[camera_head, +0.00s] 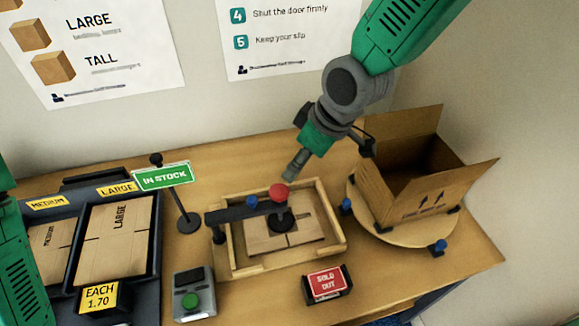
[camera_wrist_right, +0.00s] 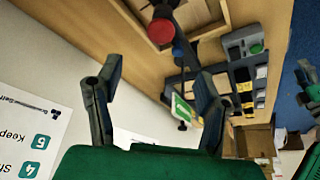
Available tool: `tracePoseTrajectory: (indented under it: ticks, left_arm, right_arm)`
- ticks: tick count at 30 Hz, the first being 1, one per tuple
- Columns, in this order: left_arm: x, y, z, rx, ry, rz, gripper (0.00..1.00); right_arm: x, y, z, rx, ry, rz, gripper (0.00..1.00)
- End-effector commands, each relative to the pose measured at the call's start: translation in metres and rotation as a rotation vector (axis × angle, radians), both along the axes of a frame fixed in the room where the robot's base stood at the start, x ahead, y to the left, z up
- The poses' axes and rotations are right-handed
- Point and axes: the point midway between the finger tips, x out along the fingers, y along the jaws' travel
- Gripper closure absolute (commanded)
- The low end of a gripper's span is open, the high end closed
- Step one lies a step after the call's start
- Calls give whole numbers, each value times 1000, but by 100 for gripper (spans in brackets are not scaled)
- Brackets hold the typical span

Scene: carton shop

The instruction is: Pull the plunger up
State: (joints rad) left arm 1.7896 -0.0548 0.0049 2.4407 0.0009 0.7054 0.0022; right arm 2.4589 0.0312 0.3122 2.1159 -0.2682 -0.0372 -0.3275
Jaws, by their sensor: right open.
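The plunger has a red knob (camera_head: 278,192) on top and a dark round foot (camera_head: 283,222) resting at a flat carton (camera_head: 262,239) in a wooden tray (camera_head: 335,248). A dark bar (camera_head: 232,213) reaches across the tray to the plunger. My right gripper (camera_head: 294,168) is above and a little right of the red knob, apart from it. In the right wrist view the red knob (camera_wrist_right: 161,31) lies beyond the spread, empty fingers (camera_wrist_right: 158,72). My left gripper is out of view; only part of my left arm shows.
An open carton (camera_head: 430,195) stands on a round turntable (camera_head: 380,232) at the right. A SOLD OUT sign (camera_head: 326,284) and a green-button box (camera_head: 193,294) stand in front. An IN STOCK sign (camera_head: 162,177) and carton bins (camera_head: 115,235) are at the left.

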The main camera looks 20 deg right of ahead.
Motion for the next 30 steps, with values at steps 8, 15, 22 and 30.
tracePoseTrajectory:
  ticks: [8,15,22,30]
  left_arm:
    - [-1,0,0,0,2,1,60]
    - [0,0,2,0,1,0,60]
    - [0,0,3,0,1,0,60]
    - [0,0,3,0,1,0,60]
  right_arm:
    - [14,6,-43,3,9,0,38]
    - [27,19,-90,5,8,-1,38]
    - [36,30,-120,4,6,-1,38]
    - [40,32,-129,5,4,-2,38]
